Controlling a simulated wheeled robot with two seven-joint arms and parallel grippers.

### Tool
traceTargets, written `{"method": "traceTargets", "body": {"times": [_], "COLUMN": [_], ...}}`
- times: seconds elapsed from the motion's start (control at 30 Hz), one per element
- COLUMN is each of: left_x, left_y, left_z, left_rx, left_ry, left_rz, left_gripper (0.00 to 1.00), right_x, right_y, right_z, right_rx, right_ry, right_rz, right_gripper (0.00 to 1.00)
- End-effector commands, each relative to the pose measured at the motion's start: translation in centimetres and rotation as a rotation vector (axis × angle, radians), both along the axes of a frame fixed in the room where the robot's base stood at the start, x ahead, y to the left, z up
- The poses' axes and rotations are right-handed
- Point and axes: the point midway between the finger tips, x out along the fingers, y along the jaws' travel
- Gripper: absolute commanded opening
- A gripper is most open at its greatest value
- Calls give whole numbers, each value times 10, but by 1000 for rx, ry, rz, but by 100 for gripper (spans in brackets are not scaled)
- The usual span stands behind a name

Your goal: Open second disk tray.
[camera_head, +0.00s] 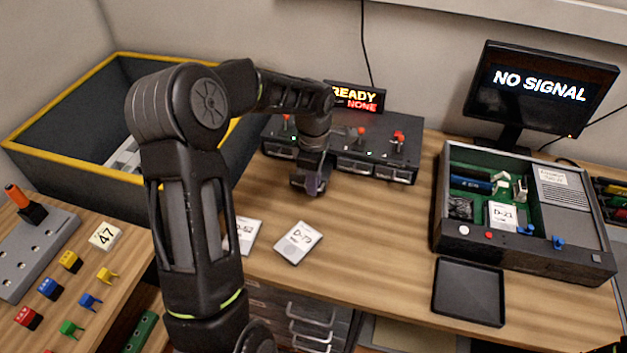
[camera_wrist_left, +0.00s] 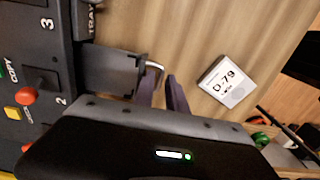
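The disk station (camera_head: 345,150) is a dark box with numbered bays, red-knobbed levers and tray fronts, at the back middle of the table. In the left wrist view, the second disk tray (camera_wrist_left: 108,72) stands out from the station's front (camera_wrist_left: 62,50) beside the number 2. Its metal handle (camera_wrist_left: 158,71) lies between the two purple fingers of my left gripper (camera_wrist_left: 161,88), with almost no gap around it. In the head view my left gripper (camera_head: 312,182) is in front of the station and my wrist hides part of this tray. My right gripper is not in view.
A white card marked D-79 (camera_head: 298,242) lies in front of the station, with another card (camera_head: 246,232) partly behind my arm. A sign (camera_head: 355,97) reads READY and NONE. An open case (camera_head: 525,262), black tray (camera_head: 468,291) and NO SIGNAL monitor (camera_head: 541,88) are at right.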

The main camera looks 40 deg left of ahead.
Motion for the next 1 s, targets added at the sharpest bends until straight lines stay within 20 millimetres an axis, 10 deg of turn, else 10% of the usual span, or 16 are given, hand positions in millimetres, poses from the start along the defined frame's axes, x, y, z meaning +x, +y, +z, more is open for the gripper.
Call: {"method": "traceTargets", "body": {"times": [0.3,1.0], "left_x": [0,0], "left_y": [0,0], "left_z": [0,1], "left_rx": [0,1], "left_ry": [1,0], "left_rz": [0,-2], "left_gripper": [0,0], "right_x": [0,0], "right_y": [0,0], "right_z": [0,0], "right_rx": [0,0], "right_ry": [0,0], "right_rz": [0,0], "right_gripper": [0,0]}}
